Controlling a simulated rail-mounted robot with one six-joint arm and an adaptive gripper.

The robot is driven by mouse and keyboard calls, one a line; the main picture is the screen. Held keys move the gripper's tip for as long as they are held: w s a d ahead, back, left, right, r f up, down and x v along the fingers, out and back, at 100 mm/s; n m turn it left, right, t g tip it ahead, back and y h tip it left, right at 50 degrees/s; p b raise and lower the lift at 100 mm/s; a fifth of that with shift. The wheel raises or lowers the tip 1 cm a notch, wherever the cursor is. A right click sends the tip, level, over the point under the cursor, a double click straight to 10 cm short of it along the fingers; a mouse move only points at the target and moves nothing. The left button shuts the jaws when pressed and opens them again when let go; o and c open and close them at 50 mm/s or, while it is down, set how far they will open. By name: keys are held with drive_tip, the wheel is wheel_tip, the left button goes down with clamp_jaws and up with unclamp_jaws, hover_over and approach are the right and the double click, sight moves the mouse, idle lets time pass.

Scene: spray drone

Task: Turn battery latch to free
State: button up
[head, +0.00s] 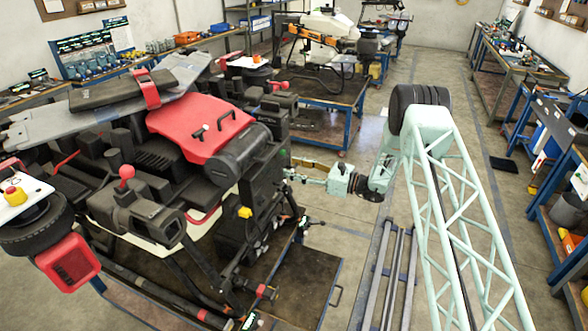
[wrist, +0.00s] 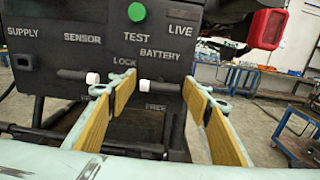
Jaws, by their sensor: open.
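The battery latch (wrist: 163,86) is a dark, roughly horizontal bar with a white tip at its left end. It is on the dark panel (wrist: 60,52), under the words BATTERY and LOCK and above FREE. My gripper (wrist: 160,94) is open, its yellow-padded fingers pointing at the panel. In the wrist view the latch shows in the gap between the fingers, with no contact visible. In the head view my gripper (head: 291,175) is beside the drone's dark side box; the latch cannot be made out there.
A similar white-tipped lever (wrist: 75,75) sits left of the latch, close to the left finger in the picture. A green button (wrist: 137,12) is above. The drone's red cover (head: 200,130) and black frame are left of my arm. Open floor lies behind the arm.

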drive_tip(key=shift+c, duration=0.9)
drive_tip(key=c, duration=0.7)
